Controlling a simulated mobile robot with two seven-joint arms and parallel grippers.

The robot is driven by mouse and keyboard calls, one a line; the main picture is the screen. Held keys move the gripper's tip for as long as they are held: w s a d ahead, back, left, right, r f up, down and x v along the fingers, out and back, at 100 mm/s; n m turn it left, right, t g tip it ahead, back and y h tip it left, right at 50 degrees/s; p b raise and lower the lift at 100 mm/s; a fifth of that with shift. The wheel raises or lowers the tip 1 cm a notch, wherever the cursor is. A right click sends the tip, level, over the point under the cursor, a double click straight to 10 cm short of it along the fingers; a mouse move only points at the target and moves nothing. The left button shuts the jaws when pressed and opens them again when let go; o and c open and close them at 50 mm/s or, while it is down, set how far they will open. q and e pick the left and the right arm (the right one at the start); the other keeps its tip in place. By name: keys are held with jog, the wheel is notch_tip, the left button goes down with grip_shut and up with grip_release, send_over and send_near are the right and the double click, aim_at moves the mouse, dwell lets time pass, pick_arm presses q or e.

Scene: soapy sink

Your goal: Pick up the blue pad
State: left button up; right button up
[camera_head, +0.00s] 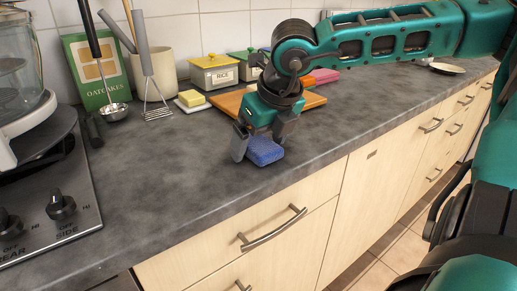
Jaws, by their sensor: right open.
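The blue pad (264,151) lies on the dark grey countertop (185,180), close to its front edge. My right gripper (259,148) points down over it, with its fingers open. One finger stands at the left of the pad and the other is above its far right side. I cannot tell whether either finger touches the pad. The gripper hides part of the pad's far side. My left gripper does not show.
Behind the gripper lie a wooden board (232,101) and a pink block (324,76). A yellow block (191,98) and a yellow-lidded rice tin (214,73) stand left of them. A hob (50,205) is at the left. The counter between hob and pad is clear.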

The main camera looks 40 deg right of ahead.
aim_at(261, 144)
jog(key=c, duration=1.1)
jog(key=shift+r+p, duration=0.3)
jog(key=shift+p, duration=0.4)
notch_tip(261, 144, up, 10)
jog(key=shift+f+p, duration=0.1)
jog(key=shift+p, duration=0.6)
jog(key=o, duration=0.4)
jog(key=c, duration=0.5)
